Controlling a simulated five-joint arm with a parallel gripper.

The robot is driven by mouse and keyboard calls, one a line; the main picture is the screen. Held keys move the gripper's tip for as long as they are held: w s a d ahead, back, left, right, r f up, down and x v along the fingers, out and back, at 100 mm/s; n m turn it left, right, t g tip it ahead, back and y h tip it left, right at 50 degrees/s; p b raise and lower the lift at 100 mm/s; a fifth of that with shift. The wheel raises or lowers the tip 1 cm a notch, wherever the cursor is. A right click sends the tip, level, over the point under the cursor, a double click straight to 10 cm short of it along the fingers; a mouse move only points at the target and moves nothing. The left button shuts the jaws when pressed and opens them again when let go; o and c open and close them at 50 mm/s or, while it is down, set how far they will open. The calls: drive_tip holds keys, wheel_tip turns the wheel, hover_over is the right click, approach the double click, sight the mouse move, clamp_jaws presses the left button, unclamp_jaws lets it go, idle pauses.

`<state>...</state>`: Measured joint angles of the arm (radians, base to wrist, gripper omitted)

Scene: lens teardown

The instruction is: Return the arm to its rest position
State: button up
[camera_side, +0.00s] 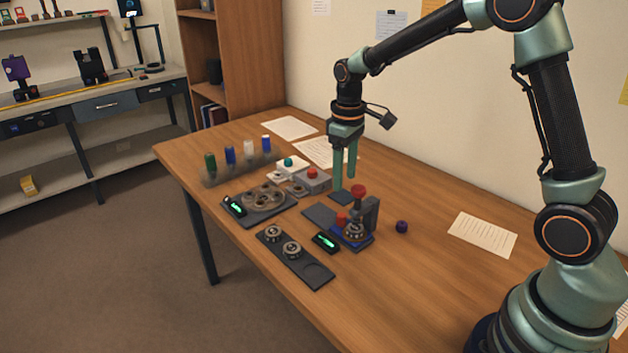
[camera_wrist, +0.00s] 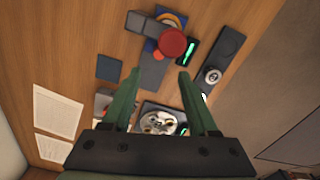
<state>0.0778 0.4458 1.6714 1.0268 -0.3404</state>
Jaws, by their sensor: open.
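My gripper (camera_side: 344,174) hangs pointing down above the table, behind the fixture with the red knob in the side view. Its two green fingers are apart with nothing between them, and they also show apart in the wrist view (camera_wrist: 157,76). The fixture (camera_side: 368,221) has a blue base, a grey upright and a red knob (camera_side: 358,190); a metal ring part (camera_side: 354,231) sits in it. In the wrist view the red knob (camera_wrist: 172,43) lies beyond the fingertips. My arm is raised and reaches out over the table from the right.
A dark tray (camera_side: 318,274) holds two round metal parts. A plate (camera_side: 239,208) with round parts, button boxes (camera_side: 313,181) and a rack with several coloured bottles (camera_side: 230,154) stand to the left. The table's right front is clear.

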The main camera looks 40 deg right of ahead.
drive_tip(key=shift+r, duration=0.6)
drive_tip(key=s+a+r+m+t, duration=0.1)
drive_tip(key=s+r+t, duration=0.1)
drive_tip(key=s+r, duration=0.3)
drive_tip(key=s+a+r+m+t, duration=0.2)
drive_tip(key=s+r, duration=0.3)
drive_tip(key=s, duration=0.5)
drive_tip(key=shift+s+a+t, duration=0.2)
drive_tip(key=shift+s+t, duration=0.1)
drive_tip(key=shift+t, duration=0.5)
